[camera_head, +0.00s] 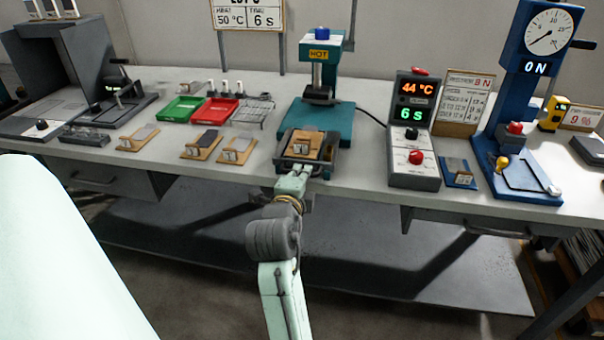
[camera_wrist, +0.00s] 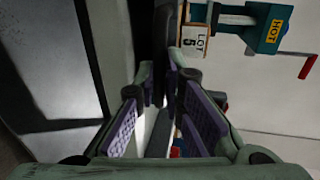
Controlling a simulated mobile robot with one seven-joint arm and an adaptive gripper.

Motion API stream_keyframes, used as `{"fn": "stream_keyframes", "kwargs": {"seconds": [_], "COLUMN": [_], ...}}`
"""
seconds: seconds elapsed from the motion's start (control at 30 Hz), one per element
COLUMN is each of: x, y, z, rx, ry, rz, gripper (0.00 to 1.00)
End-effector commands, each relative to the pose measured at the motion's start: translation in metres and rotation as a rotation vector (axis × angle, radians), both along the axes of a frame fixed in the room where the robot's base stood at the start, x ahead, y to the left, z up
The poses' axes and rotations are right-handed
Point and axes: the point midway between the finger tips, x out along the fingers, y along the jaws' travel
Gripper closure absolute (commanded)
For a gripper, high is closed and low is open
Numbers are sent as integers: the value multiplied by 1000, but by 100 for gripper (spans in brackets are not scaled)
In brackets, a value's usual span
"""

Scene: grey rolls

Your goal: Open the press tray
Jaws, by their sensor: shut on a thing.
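The press tray (camera_head: 326,163) is dark and sits at the front of the teal hot press (camera_head: 321,95), out in front of the press column. A wooden piece with a white lot label (camera_head: 301,147) lies on it; the label also shows in the wrist view (camera_wrist: 194,41). My gripper (camera_head: 297,176) is at the tray's front edge, over the front of the bench. In the wrist view its two fingers (camera_wrist: 165,76) close around a dark bar, which looks like the tray handle (camera_wrist: 165,50). The exact contact is partly hidden by the fingers.
The controller (camera_head: 414,130) reads 44 °C and 6 s, right of the press. A blue gauge press (camera_head: 525,100) stands further right. Red (camera_head: 215,111) and green (camera_head: 183,108) trays and several wooden-based pieces lie to the left. A drawer (camera_head: 110,180) is below the bench.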

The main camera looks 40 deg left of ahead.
Motion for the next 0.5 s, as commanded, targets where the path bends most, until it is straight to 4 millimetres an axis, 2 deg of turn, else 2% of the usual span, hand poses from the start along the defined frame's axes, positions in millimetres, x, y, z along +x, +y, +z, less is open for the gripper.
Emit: {"fn": "stream_keyframes", "kwargs": {"seconds": [0.27, 0.3, 0.5], "x": [-1, -1, -1], "y": [0, 0, 0], "z": [0, 0, 0], "rx": [0, 0, 0], "ry": [0, 1, 0], "rz": [2, 2, 1], "gripper": [100, 90, 77]}}
